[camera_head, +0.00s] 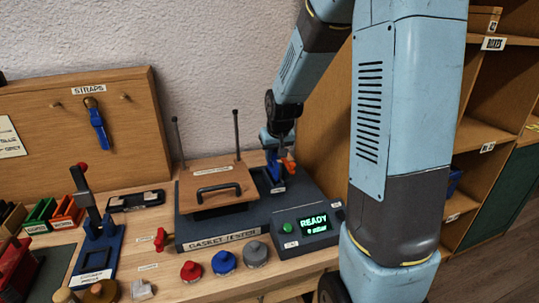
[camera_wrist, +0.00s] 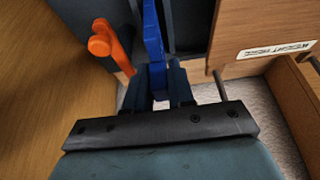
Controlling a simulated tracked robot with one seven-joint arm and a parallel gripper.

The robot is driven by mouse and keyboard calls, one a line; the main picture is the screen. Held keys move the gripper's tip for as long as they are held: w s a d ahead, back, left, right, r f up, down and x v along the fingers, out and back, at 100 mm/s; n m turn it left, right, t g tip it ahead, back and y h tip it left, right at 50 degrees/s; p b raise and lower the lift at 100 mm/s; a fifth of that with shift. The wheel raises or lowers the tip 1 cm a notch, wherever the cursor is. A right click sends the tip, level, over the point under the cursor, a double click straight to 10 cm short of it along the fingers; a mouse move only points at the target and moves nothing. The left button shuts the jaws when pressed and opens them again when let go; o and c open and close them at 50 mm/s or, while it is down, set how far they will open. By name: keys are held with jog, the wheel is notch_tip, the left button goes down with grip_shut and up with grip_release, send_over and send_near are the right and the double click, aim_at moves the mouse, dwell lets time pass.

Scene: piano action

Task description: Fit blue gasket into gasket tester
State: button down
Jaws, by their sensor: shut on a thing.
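The gasket tester (camera_head: 222,241) is a dark blue-grey base on the bench. A wooden plate (camera_head: 216,180) with a black handle covers its top between two rods. My gripper (camera_head: 276,140) is at its right rear, low over the base. In the wrist view my gripper (camera_wrist: 160,82) is shut on a blue upright piece (camera_wrist: 154,38), which shows as a blue part (camera_head: 273,165) in the head view. An orange handle (camera_wrist: 103,42) stands beside it, outside the fingers. A blue round knobbed piece (camera_head: 224,262) sits in front of the tester; I cannot tell whether it is the gasket.
A control box (camera_head: 305,227) reading READY adjoins the tester's right. Red (camera_head: 191,271) and grey (camera_head: 256,253) knobbed pieces flank the blue one. A blue hand press (camera_head: 97,245) stands left. A wooden shelf unit (camera_head: 490,110) is at the right.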

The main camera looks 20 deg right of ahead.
jog(key=shift+f, duration=2.1)
dwell(1.6)
jog(key=c, duration=0.9)
grip_release()
jog(key=shift+o, duration=1.3)
jog(key=shift+r, duration=3.75)
